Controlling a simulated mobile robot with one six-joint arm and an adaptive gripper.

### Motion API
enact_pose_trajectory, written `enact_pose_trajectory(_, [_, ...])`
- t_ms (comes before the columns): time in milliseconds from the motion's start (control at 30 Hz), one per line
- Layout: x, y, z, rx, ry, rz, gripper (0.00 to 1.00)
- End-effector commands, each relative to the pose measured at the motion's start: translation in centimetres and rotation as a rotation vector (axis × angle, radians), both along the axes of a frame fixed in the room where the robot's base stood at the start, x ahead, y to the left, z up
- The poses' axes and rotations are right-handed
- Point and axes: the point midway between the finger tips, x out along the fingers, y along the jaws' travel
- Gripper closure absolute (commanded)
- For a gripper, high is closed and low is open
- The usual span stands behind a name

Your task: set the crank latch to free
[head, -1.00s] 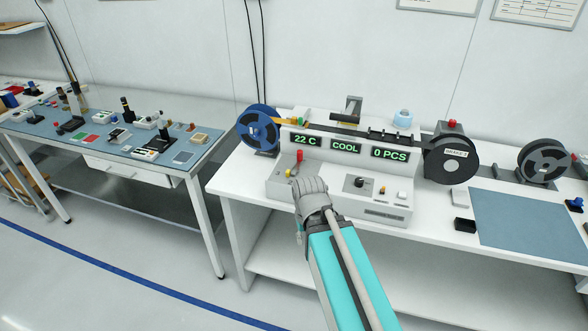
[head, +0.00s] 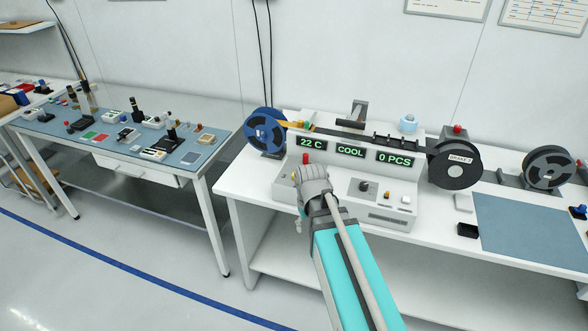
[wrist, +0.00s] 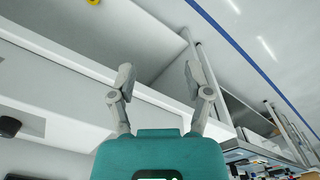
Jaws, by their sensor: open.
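The test handler (head: 345,205) is a white machine on the white bench with green displays reading 22 C, COOL and 0 PCS. A red-tipped lever (head: 306,158) stands at the left of its front ledge, with a small yellow part (head: 293,176) beside it. I cannot tell for sure which control is the crank latch; its label is not readable. My gripper (head: 311,172) is in front of the lever and hides its lower part. The wrist view shows my gripper (wrist: 158,76) open, with nothing between its fingers.
A black knob (head: 364,187) and several small buttons sit to the right on the ledge. A blue reel (head: 265,130) stands at the left and a black reel (head: 455,172) at the right. A blue mat (head: 530,222) lies bare on the bench.

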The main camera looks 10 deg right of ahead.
Motion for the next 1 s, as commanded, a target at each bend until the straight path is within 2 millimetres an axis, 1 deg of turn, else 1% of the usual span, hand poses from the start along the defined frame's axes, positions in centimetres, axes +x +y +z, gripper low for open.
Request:
enact_pose_trajectory(33, [1.8,0.0,1.7,0.0,0.0,0.039,0.36])
enact_pose_trajectory(600, [16.0,-0.1,11.7,0.0,0.0,0.603,0.36])
enact_pose_trajectory(700, [18.2,-0.1,13.2,0.0,0.0,0.696,0.36])
enact_pose_trajectory(833, [20.5,-0.1,14.7,0.0,0.0,0.796,0.36])
enact_pose_trajectory(900, [21.3,-0.1,15.2,0.0,0.0,0.834,0.36])
enact_pose_trajectory(1000, [21.9,-0.1,15.5,0.0,0.0,0.868,0.36])
